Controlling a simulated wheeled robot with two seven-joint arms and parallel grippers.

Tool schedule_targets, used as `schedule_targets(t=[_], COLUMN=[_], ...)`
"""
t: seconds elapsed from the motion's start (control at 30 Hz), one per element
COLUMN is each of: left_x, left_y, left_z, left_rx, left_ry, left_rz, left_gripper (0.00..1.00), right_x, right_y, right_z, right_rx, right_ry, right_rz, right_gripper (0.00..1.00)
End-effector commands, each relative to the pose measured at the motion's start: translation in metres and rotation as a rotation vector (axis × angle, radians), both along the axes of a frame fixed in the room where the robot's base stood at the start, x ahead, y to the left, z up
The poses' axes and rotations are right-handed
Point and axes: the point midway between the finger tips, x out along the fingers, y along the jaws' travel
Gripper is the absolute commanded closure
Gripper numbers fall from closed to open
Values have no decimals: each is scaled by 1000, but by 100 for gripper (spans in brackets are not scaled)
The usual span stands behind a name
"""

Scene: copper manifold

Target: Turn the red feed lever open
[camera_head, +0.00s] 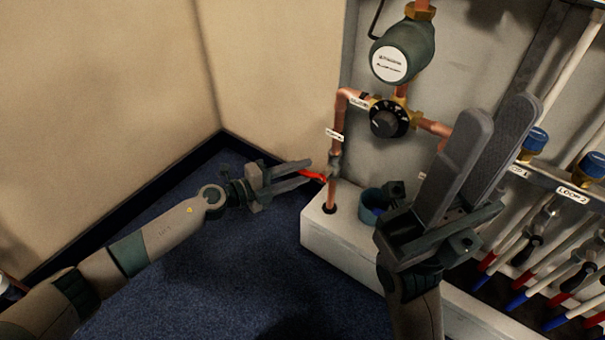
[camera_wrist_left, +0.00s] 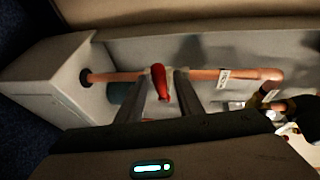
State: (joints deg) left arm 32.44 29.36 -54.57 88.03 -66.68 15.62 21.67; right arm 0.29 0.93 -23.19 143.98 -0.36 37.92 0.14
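The red feed lever (camera_head: 313,175) sits on the vertical copper pipe at the left of the manifold and points left toward my left gripper. In the left wrist view the lever (camera_wrist_left: 159,82) lies between the two fingers, nearer the left one, with a gap on the right. My left gripper (camera_head: 305,172) is open around the lever; whether a finger touches it I cannot tell. My right gripper (camera_head: 498,108) is raised in front of the manifold, open and empty, its fingers pointing up.
A white plinth (camera_head: 345,240) runs below the pipes, with a blue-green ring (camera_head: 371,205) on it. A black dial (camera_head: 388,119) and a green pump (camera_head: 403,50) stand above. Blue-capped valves (camera_head: 592,166) and pipes are at right. The blue carpet at left is clear.

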Motion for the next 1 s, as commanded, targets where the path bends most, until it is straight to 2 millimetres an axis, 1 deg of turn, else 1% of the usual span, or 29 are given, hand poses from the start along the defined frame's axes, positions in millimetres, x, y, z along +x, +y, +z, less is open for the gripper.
schedule_targets(t=[0.17, 0.47, 0.5, 0.57, 0.6, 1.0], left_x=[5, 5, 5, 5, 5, 5], left_y=[-8, -8, -8, -8, -8, -8], left_z=[-1, -1, -1, -1, -1, -3], left_rx=[0, 0, 0, 0, 0, -19], left_ry=[0, 0, 0, 0, 0, 13], left_rz=[0, 0, 0, 0, 0, 2], left_gripper=[67, 67, 76, 91, 100, 100], right_x=[1, 1, 1, 1, 1, 3], right_y=[2, 2, 2, 2, 2, 2], right_z=[3, 3, 3, 3, 3, -2], right_rx=[7, 4, 4, 2, 2, 1], right_ry=[-8, -11, -11, -11, -11, -1], right_rz=[5, 4, 4, 4, 4, 4], right_gripper=[69, 69, 69, 69, 69, 69])
